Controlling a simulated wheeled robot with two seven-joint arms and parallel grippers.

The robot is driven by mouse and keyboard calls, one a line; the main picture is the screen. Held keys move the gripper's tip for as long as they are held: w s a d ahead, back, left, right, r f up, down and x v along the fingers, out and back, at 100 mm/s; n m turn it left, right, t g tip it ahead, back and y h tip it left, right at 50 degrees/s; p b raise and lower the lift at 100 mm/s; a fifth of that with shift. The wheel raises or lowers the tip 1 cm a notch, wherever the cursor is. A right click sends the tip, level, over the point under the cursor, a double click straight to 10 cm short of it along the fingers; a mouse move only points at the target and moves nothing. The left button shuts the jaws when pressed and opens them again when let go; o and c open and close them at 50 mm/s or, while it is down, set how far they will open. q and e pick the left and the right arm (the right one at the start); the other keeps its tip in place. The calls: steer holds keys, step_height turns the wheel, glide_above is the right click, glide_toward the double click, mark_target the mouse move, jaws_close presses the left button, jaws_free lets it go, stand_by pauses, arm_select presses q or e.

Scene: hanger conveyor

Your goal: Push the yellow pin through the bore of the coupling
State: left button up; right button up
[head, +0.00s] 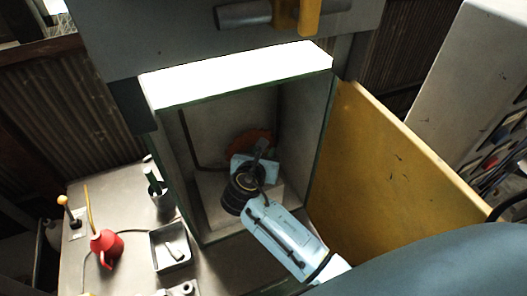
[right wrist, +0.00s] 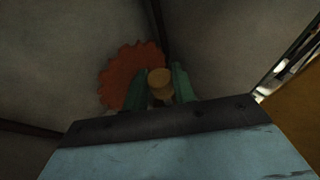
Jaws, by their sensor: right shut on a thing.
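My right arm reaches into an open box-like cabinet (head: 320,130) in the head view. My right gripper (right wrist: 160,84) has two green fingers, shut on a short tan-yellow round piece (right wrist: 159,77), which looks like the end of the yellow pin. In the head view my right gripper (head: 260,148) is small and dark, deep in the cabinet, and the pin cannot be made out there. I cannot make out the coupling or its bore in either view. My left gripper is not in view.
A rust-red toothed disc (right wrist: 122,72) is behind the fingers and shows in the head view (head: 238,143). The cabinet walls are close around my right arm. A yellow panel (head: 400,165) stands at the right. A red oil can (head: 106,247) and grey tray (head: 170,262) sit at the left.

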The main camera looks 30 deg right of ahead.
steer(key=shift+f+b, duration=0.85)
steer(key=shift+f, duration=1.25)
stand_by(1.2)
steer(key=o, duration=0.7)
steer(key=shift+o, duration=0.4)
steer(key=o, duration=0.5)
steer(key=shift+s+a, duration=0.1)
steer(key=v, duration=1.3)
steer(key=shift+s, duration=0.1)
